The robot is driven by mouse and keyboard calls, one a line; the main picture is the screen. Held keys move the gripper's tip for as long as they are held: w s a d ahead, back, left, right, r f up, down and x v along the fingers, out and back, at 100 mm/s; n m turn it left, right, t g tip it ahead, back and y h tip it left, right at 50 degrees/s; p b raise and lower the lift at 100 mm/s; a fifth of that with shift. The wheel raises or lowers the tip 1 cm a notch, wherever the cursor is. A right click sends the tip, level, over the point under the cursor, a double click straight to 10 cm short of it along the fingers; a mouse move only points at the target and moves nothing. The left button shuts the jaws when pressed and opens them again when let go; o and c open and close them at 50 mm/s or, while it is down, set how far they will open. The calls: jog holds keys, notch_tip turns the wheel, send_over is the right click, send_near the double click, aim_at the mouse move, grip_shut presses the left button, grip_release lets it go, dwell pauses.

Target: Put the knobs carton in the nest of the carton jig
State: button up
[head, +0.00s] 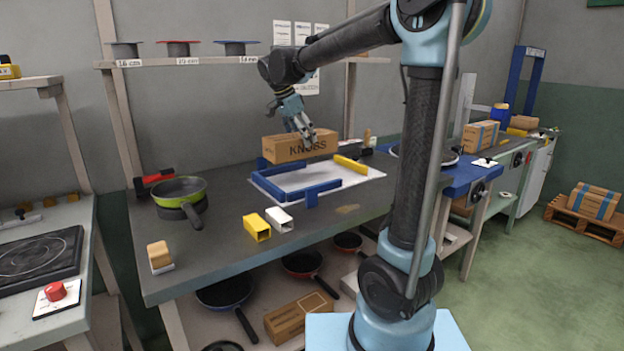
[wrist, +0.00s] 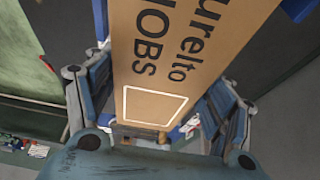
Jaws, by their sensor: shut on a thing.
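The knobs carton (head: 283,151) is a brown box with dark KNOBS lettering. My gripper (head: 303,136) is shut on it from above. In the head view the carton looks roughly level and hangs over the back of the carton jig. The jig has a white base plate (head: 358,179), blue rails (head: 316,190) and a yellow block (head: 350,164). The carton hides part of the nest, and the gap beneath it is hard to judge. In the wrist view the carton (wrist: 190,50) lies between the fingers of my gripper (wrist: 152,100), its lettered top face showing.
On the grey bench stand a green pan (head: 180,189), a yellow block (head: 256,227) and a white block (head: 279,219) in front of the jig. A small wooden block (head: 159,255) sits at the front left. Pans and another carton (head: 298,317) are below.

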aim_at(291, 136)
jog(key=shift+w, duration=0.1)
dwell(0.3)
jog(key=shift+f, duration=5)
jog(key=o, duration=1.2)
jog(key=v, duration=1.2)
jog(key=shift+s+f, duration=0.1)
jog(key=shift+s, duration=0.1)
